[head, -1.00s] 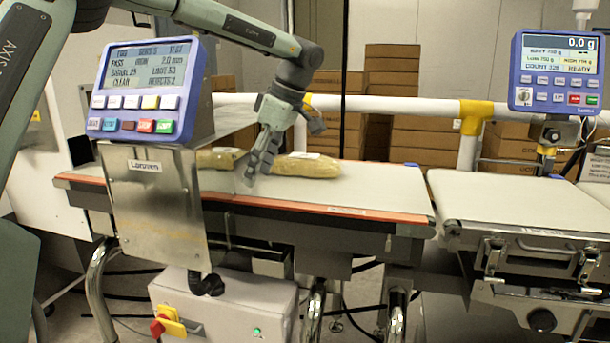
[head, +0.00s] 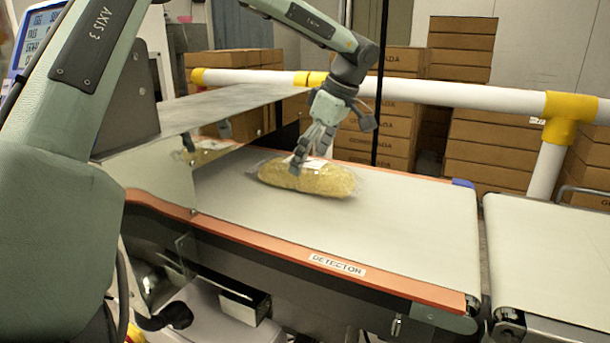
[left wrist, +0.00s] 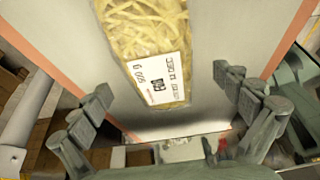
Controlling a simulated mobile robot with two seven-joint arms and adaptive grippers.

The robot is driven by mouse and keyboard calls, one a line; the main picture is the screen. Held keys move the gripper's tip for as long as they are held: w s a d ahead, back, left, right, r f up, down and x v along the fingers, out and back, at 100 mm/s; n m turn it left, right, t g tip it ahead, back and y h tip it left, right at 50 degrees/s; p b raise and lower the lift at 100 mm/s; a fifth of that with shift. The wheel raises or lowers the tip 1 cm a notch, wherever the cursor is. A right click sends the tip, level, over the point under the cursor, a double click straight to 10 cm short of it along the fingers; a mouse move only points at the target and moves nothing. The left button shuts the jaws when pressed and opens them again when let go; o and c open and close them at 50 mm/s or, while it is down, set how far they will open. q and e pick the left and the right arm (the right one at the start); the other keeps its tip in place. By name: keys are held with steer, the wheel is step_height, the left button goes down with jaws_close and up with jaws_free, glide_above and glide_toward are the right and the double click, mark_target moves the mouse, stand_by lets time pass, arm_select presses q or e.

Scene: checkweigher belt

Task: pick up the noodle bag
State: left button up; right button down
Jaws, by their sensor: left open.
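The noodle bag (head: 318,181) is a clear bag of yellow noodles with a white label, lying flat on the pale conveyor belt (head: 400,230). My left gripper (head: 305,165) is at the bag's left end, its fingers reaching down by the label and partly covering it. In the left wrist view the bag (left wrist: 150,35) lies between and beyond the open fingers of my left gripper (left wrist: 165,105), its printed label facing the camera. Both fingers stand apart from the bag there. My right gripper is not in view.
A metal tunnel housing (head: 150,180) stands over the belt's left part. A white rail with yellow joints (head: 565,115) runs behind the belt, with stacked cardboard boxes (head: 465,130) beyond. A second belt (head: 550,250) lies right across a gap. The belt right of the bag is clear.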

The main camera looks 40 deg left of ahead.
mark_target(309, 162)
arm_select(q)
steer(key=x, duration=0.3)
steer(key=shift+f, duration=0.25)
steer(key=c, duration=1.7)
steer(key=shift+r, duration=0.1)
steer(key=shift+c, duration=1.1)
steer(key=shift+w, duration=0.1)
